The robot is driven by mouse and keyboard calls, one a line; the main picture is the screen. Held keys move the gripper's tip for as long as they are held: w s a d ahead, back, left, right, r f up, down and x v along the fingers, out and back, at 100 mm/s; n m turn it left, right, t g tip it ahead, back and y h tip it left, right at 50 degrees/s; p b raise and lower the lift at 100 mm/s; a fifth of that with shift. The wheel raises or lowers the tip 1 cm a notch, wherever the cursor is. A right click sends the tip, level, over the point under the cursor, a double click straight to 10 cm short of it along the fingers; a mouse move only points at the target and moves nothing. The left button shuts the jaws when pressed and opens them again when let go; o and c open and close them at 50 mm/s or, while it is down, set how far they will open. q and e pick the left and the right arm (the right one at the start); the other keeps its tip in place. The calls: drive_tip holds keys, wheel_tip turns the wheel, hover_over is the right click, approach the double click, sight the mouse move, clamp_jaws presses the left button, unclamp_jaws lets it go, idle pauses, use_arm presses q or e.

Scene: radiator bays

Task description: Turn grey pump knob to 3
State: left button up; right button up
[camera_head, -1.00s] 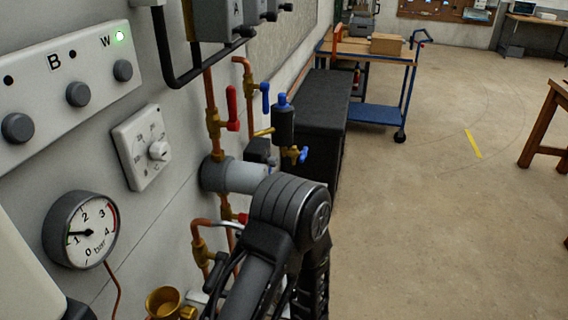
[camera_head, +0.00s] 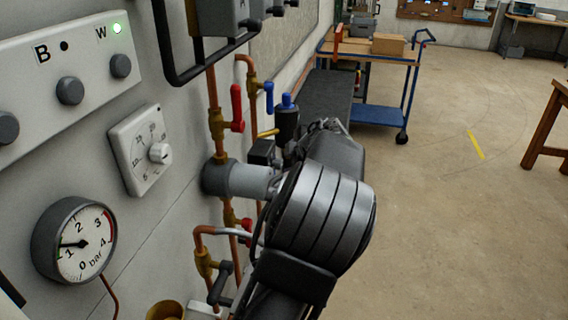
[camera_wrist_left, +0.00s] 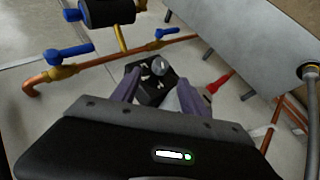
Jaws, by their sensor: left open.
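In the left wrist view the grey pump knob (camera_wrist_left: 160,66) sits on a black control box (camera_wrist_left: 148,84) with pale marks, too small to read. My left gripper (camera_wrist_left: 156,90) is open, its two purple-grey fingers pointing toward the box, one on each side of it in the picture. The knob shows beyond the fingertips, and nothing is between the fingers that I can tell is held. In the head view the black box (camera_head: 262,152) is beside the grey pump body (camera_head: 236,180); the knob face is hidden. My left arm covers most of its gripper there. My right gripper is not seen.
Copper pipes with a red lever (camera_head: 237,108) and a blue lever (camera_head: 269,97) run close to the pump. A black vessel (camera_wrist_left: 106,12) is near the gripper. A white dial (camera_head: 143,150) and a pressure gauge (camera_head: 74,241) are on the wall. Open floor lies to the right.

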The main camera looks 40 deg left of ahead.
sight(282, 163)
use_arm(q)
drive_tip(key=p+x, duration=0.2)
drive_tip(key=x, duration=0.4)
drive_tip(key=shift+a+f, duration=0.15)
drive_tip(key=shift+a, duration=0.1)
drive_tip(key=shift+w+a+f, duration=0.3)
drive_tip(key=shift+a+f, duration=0.05)
drive_tip(key=shift+f, duration=0.15)
drive_tip(key=shift+c, duration=0.4)
clamp_jaws()
